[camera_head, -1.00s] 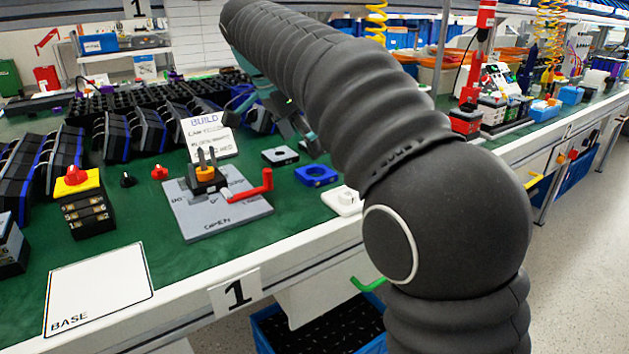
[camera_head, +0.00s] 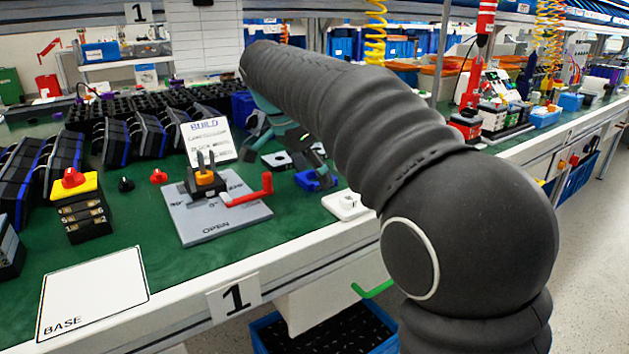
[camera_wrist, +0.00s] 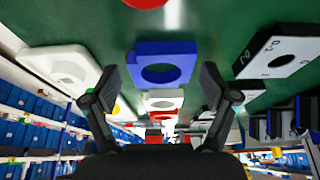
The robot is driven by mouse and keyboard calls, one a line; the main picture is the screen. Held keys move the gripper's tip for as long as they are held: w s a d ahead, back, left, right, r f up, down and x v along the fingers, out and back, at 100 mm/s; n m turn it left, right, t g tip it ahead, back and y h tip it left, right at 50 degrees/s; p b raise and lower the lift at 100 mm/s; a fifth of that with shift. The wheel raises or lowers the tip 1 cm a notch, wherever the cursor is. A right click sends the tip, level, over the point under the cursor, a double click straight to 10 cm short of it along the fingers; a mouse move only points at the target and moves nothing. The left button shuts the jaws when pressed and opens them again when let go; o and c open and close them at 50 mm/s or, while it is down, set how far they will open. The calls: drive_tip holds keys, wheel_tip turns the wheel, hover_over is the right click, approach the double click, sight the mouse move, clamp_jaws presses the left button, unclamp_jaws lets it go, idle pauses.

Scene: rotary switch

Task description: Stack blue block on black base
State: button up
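The blue block (camera_head: 322,182), a flat plate with a round hole, lies on the green bench top, partly hidden by my gripper (camera_head: 304,160) in the head view. In the wrist view the blue block (camera_wrist: 165,52) shows between the two dark fingers of my gripper (camera_wrist: 158,77). The fingers stand apart with a gap around it, and no grip is visible. A black piece (camera_head: 203,188) stands at the clamp fixture (camera_head: 225,226); I cannot tell whether it is the black base. The white square marked BASE (camera_head: 92,290) is empty.
A white block (camera_head: 347,204) and a grey block (camera_head: 277,160) lie either side of the blue block. The fixture has a red handle (camera_head: 250,192). A finished-looking yellow-topped switch (camera_head: 80,205) and loose red and black knobs stand left. A BUILD card (camera_head: 207,140) stands behind.

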drive_tip(key=c, duration=0.7)
drive_tip(key=shift+r, duration=0.65)
wheel_tip(320, 180, up, 3)
drive_tip(key=shift+f+p, duration=0.1)
drive_tip(key=shift+p, duration=0.5)
drive_tip(key=s+d+r, duration=0.2)
drive_tip(key=d+r, duration=0.5)
drive_tip(key=d, duration=0.4)
drive_tip(key=shift+d, duration=0.3)
